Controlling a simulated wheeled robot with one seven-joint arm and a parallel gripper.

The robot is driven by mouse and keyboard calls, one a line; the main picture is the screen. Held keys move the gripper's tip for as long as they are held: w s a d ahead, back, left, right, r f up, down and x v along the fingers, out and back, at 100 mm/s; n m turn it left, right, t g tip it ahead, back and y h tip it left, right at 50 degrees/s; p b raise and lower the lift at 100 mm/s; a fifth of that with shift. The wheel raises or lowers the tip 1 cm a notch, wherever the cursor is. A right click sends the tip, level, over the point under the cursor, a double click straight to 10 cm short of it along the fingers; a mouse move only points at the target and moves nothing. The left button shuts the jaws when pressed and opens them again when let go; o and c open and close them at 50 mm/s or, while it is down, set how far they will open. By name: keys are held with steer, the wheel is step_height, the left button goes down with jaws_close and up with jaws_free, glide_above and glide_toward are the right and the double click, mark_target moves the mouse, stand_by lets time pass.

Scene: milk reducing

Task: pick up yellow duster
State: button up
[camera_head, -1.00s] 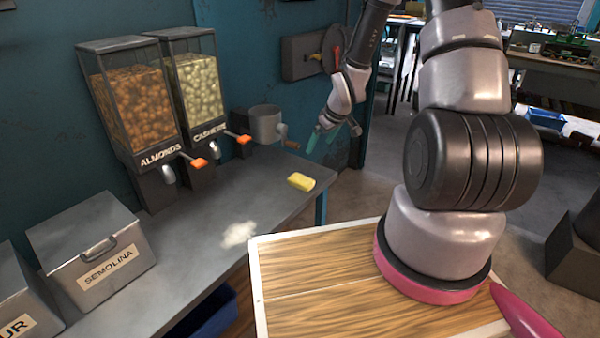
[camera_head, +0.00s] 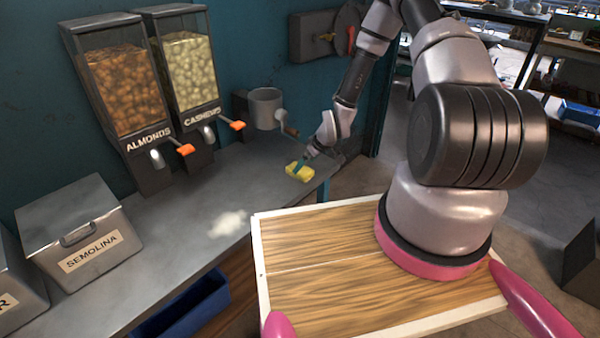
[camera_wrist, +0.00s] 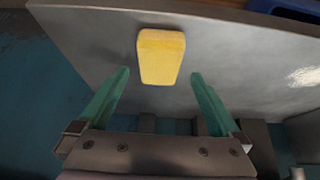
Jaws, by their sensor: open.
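The yellow duster (camera_head: 303,175) is a small block lying on the grey counter near its right end in the head view. In the wrist view the yellow duster (camera_wrist: 160,56) lies just beyond the fingertips, centred between their lines. My gripper (camera_head: 300,165) is at the duster in the head view, and a green finger overlaps part of it there. In the wrist view my gripper (camera_wrist: 160,75) has its two green fingers spread wide, with nothing held between them. Whether a finger touches the duster I cannot tell.
The grey counter (camera_head: 180,255) holds a semolina box (camera_head: 80,235), an almonds dispenser (camera_head: 118,90) and a cashews dispenser (camera_head: 188,75). A white powder patch (camera_head: 229,223) lies nearer the front. A blue bin (camera_head: 185,310) sits below.

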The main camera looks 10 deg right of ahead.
steer(key=x, duration=0.4)
steer(key=shift+w+f, duration=0.2)
steer(key=shift+f, duration=0.15)
steer(key=c, duration=1.2)
steer(key=shift+c, duration=0.2)
steer(key=shift+r, duration=0.9)
steer(key=shift+s+d+r, duration=0.1)
steer(key=shift+s+r, duration=0.1)
steer(key=shift+r, duration=0.75)
steer(key=s+d, duration=1)
steer(key=s, duration=0.4)
steer(key=shift+s+d, duration=0.15)
